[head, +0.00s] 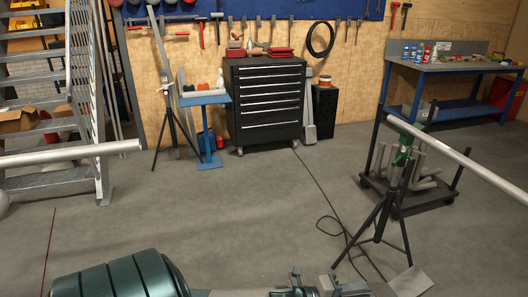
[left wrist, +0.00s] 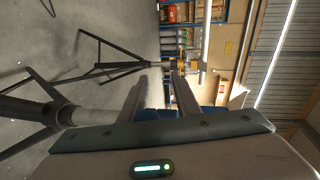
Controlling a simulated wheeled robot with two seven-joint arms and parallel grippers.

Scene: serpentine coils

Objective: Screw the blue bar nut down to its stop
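I cannot make out a blue bar nut for certain in either view. My left gripper (head: 345,288) is low at the bottom edge of the head view, partly cut off. In the left wrist view my left gripper (left wrist: 160,80) has its two fingers apart, with nothing held between them. A patch of blue (left wrist: 212,112) shows behind the finger bases there; what it belongs to is hidden. A grey bar (head: 465,162) lies across a black tripod stand (head: 383,215) at right. Another grey bar (head: 70,154) comes in from the left. My right gripper is out of view.
A wheeled cart (head: 440,195) with grey pipe pieces stands behind the tripod. A black tool chest (head: 265,105) and a blue side table (head: 205,98) stand by the wall. Metal stairs (head: 40,75) are at left. The middle floor is clear apart from a thin cable.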

